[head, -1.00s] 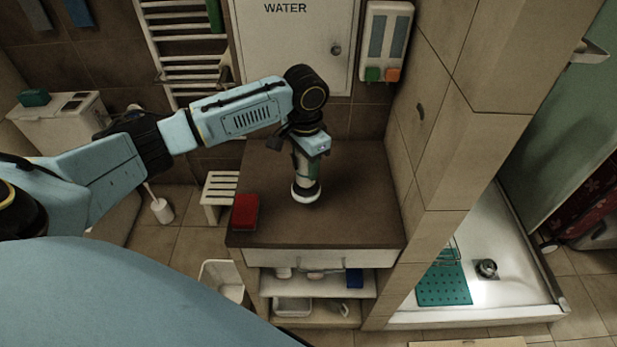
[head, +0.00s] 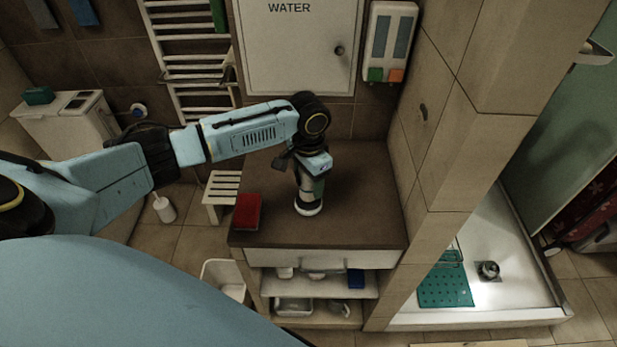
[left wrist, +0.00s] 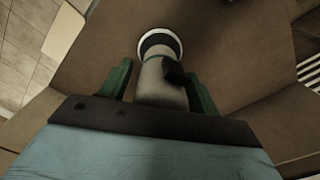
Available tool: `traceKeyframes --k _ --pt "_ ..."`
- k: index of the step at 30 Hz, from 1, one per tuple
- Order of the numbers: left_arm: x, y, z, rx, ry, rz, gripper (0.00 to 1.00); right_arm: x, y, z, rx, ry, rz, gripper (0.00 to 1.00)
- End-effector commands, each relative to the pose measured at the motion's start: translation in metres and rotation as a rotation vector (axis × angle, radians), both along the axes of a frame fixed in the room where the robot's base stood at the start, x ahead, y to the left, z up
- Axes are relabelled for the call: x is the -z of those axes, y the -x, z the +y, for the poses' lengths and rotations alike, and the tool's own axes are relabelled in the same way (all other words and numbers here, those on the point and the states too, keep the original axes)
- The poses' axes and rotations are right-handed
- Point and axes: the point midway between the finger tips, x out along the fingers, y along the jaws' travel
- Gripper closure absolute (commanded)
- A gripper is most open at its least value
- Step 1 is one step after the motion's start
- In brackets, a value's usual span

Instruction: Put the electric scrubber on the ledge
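The electric scrubber (head: 307,190) is upright with its round white-rimmed head down, over the brown top (head: 350,215) of the low cabinet. I cannot tell whether the head touches the top. My left gripper (head: 312,172) is above it and around its body. In the left wrist view the grey scrubber body (left wrist: 160,85) lies between the green fingers of my left gripper (left wrist: 158,75). A narrow gap shows beside the left finger. The scrubber's head points away from the wrist. I cannot tell which surface is the ledge. My right gripper is not in view.
A red block (head: 247,212) lies at the left front of the cabinet top. A tiled wall (head: 440,150) bounds the right side, with a shower tray (head: 510,290) beyond. The WATER panel (head: 297,50) is behind. The top's right part is clear.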

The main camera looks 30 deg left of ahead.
Motion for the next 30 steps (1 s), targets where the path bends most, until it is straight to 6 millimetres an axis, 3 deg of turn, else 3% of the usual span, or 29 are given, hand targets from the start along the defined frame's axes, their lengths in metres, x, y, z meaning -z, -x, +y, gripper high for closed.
traceKeyframes --k 11,14,24,30 --pt "-0.005 -0.001 0.0 0.001 0.0 -0.002 0.36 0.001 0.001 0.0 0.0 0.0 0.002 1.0" --pt "-0.019 -0.001 0.0 0.0 0.0 -0.003 0.36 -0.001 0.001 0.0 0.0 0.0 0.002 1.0" --pt "-0.091 -0.001 0.0 0.001 0.001 -0.004 0.36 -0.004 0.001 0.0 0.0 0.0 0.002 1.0" --pt "-0.117 -0.001 0.0 0.0 0.001 -0.002 0.36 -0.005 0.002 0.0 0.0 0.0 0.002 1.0"
